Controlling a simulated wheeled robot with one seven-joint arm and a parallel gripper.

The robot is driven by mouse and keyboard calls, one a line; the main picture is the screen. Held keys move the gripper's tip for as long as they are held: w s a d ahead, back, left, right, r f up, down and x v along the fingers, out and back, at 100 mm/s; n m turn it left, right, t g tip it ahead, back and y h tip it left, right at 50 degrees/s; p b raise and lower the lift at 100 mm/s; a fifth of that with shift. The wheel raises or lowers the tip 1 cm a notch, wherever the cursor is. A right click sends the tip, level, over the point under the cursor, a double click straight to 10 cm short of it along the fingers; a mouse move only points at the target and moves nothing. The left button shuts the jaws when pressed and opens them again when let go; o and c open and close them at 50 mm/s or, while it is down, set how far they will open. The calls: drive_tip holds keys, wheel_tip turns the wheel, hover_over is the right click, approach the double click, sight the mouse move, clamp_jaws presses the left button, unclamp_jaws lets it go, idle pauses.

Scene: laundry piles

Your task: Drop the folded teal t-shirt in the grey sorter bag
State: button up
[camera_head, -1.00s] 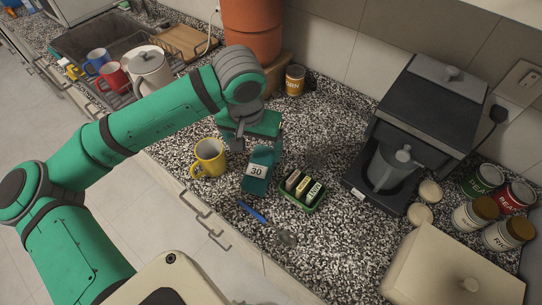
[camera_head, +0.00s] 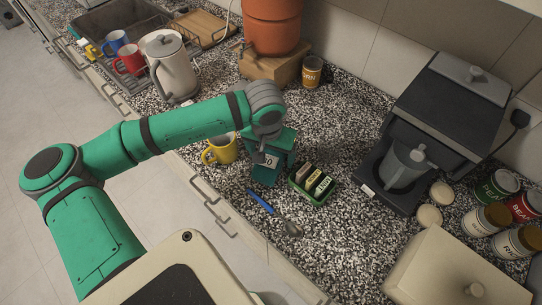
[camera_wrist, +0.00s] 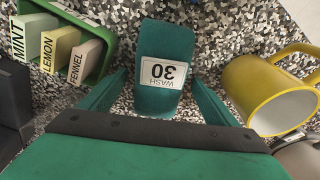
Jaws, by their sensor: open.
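The folded teal t-shirt (camera_head: 264,177) lies on the speckled counter near its front edge, left of the small green box. It carries a white label reading "WASH 30", and in the wrist view the shirt (camera_wrist: 163,38) fills the top middle. My gripper (camera_wrist: 160,78) is open, with one teal finger on each side of the near end of the shirt. The fingers look apart from the cloth. In the head view my gripper (camera_head: 274,152) is over the shirt and hides part of it. No grey sorter bag shows in either view.
A yellow mug (camera_head: 221,150) stands close on the left. The green box (camera_head: 313,185) of MINT, LEMON and FENNEL packets is close on the right. A blue-handled spoon (camera_head: 262,201) lies in front. A coffee machine (camera_head: 440,120) stands right. The counter behind the box is clear.

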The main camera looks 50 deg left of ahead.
drive_tip(key=c, duration=1.3)
